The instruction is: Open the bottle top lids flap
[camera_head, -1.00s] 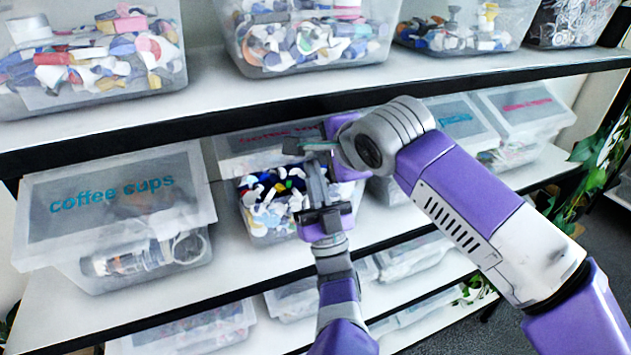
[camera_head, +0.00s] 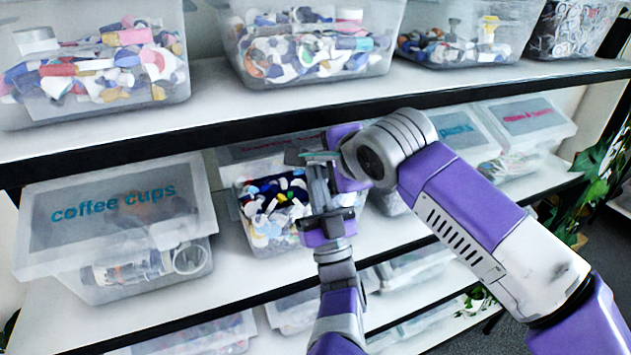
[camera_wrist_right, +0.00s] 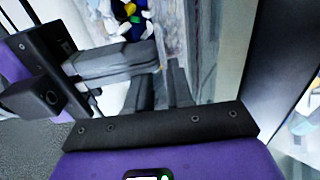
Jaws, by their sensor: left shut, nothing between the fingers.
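The clear bottle-top box (camera_head: 243,212) stands on the middle shelf, full of colourful caps (camera_head: 272,203). Its translucent lid flap (camera_head: 240,153), with partly hidden red lettering, shows behind the caps; the caps are in plain view in front of it. My left gripper (camera_head: 318,180) comes up from below at the box's right side, shut and empty; in the right wrist view its fingers (camera_wrist_right: 115,62) enter from the left. My right gripper (camera_wrist_right: 162,84) is close beside the left one, mostly hidden by its wrist in the head view. Whether it grips the flap is unclear.
A closed "coffee cups" box (camera_head: 110,215) stands to the left. More lidded boxes (camera_head: 520,120) stand to the right. The upper shelf edge (camera_head: 230,118) runs just above the grippers. Open bins (camera_head: 310,45) stand on the upper shelf.

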